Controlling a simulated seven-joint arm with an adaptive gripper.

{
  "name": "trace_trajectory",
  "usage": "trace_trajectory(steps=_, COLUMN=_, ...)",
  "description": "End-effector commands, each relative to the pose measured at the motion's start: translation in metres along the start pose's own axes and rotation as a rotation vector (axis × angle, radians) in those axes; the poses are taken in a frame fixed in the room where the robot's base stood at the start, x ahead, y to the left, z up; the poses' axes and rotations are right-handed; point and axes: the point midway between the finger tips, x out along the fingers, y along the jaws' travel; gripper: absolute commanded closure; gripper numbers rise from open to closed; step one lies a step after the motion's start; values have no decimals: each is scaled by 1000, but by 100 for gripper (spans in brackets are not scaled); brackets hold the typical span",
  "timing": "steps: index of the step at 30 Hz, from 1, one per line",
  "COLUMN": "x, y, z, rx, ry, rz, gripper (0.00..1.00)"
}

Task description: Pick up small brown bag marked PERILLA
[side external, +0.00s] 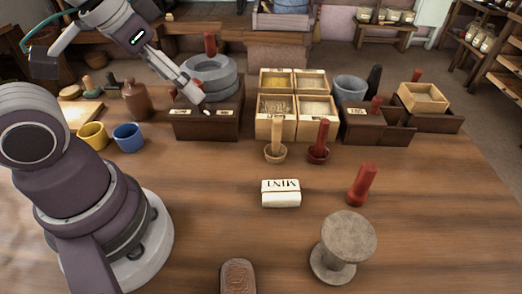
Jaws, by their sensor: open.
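I cannot make out a brown bag marked PERILLA in the side external view. A small white packet (281,194) with upside-down lettering that looks like MINT lies mid-table. A dark brown oblong piece (237,278) with a patterned top lies at the front edge, partly cut off by the frame; I cannot tell what it is. My gripper (198,98) is open at the back left, in front of the grey stone quern (210,76) and over its dark wooden box (207,122). Its fingers are small here, and I see nothing held between them.
A stone pedestal (346,241) and a red pestle (362,184) stand at right front. Pale divided boxes (276,129) stand behind two small mortars with pestles. A yellow mug (92,136) and blue mug (128,137) stand near my base. The table's left-middle is clear.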

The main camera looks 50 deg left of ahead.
Motion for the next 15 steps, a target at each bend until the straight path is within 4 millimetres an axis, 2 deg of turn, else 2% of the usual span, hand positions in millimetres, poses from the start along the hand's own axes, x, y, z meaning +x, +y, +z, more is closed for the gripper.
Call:
trace_trajectory(steps=8, x=0, y=0, z=0, rx=-3, ry=-2, rz=1, gripper=19)
trace_trajectory(steps=10, x=3, y=7, z=-1, rx=-38, ry=-25, rz=13, gripper=19)
trace_trajectory(steps=13, x=15, y=36, z=0, rx=-185, ry=-118, rz=39, gripper=19)
trace_trajectory(steps=15, x=25, y=68, z=6, rx=-336, ry=-210, rz=36, gripper=19)
